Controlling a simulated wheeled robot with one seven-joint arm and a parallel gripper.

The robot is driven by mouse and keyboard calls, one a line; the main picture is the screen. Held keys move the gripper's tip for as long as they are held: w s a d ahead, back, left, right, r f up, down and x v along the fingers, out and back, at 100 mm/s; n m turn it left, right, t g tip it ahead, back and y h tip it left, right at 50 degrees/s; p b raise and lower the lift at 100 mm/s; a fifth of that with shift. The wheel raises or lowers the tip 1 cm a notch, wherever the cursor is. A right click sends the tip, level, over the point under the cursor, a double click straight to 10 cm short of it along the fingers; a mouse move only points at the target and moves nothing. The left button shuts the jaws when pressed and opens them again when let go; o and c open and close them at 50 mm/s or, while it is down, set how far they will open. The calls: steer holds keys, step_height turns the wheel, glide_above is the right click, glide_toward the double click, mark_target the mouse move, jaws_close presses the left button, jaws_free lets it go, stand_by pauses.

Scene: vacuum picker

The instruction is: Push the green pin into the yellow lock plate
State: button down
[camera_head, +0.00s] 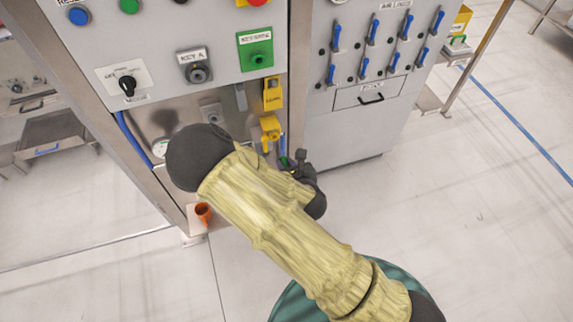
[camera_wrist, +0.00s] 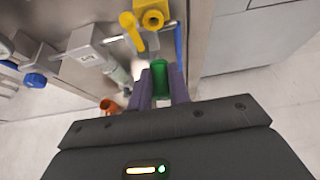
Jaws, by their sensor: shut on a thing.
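My gripper (camera_wrist: 160,88) is shut on the green pin (camera_wrist: 159,76), which sits upright between the two purple-grey fingers in the wrist view. The yellow lock plate (camera_head: 272,93) is on the cabinet front, with a yellow fitting (camera_head: 269,128) below it. In the wrist view, a yellow block with a round dark hole (camera_wrist: 153,17) is just above the pin's far end, with a gap between them. A yellow lever (camera_wrist: 131,31) hangs beside the block. In the head view my arm hides much of the gripper; a small bit of green (camera_head: 283,161) shows there.
A blue hose (camera_wrist: 178,45) runs close to the right of the pin. A grey fitting (camera_wrist: 88,57) sticks out at the left. An orange cup (camera_head: 203,212) is low on the left. A cabinet with blue levers (camera_head: 372,65) stands at right; the floor (camera_head: 460,200) beyond is clear.

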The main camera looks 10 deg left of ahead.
steer(key=shift+w+a, duration=0.5)
steer(key=shift+w, duration=0.35)
steer(key=shift+w+a, duration=0.5)
steer(key=shift+w, duration=0.3)
steer(key=shift+w+a, duration=0.5)
steer(key=shift+w, duration=0.35)
steer(key=c, duration=2.1)
jaws_free()
jaws_close()
steer(key=shift+r+p, duration=0.15)
steer(key=shift+p, duration=0.55)
steer(key=shift+w+a, duration=0.35)
steer(key=shift+w, duration=0.2)
steer(key=shift+w+a, duration=0.3)
steer(key=shift+w, duration=0.2)
steer(key=o, duration=0.9)
jaws_free()
steer(key=shift+c, duration=0.2)
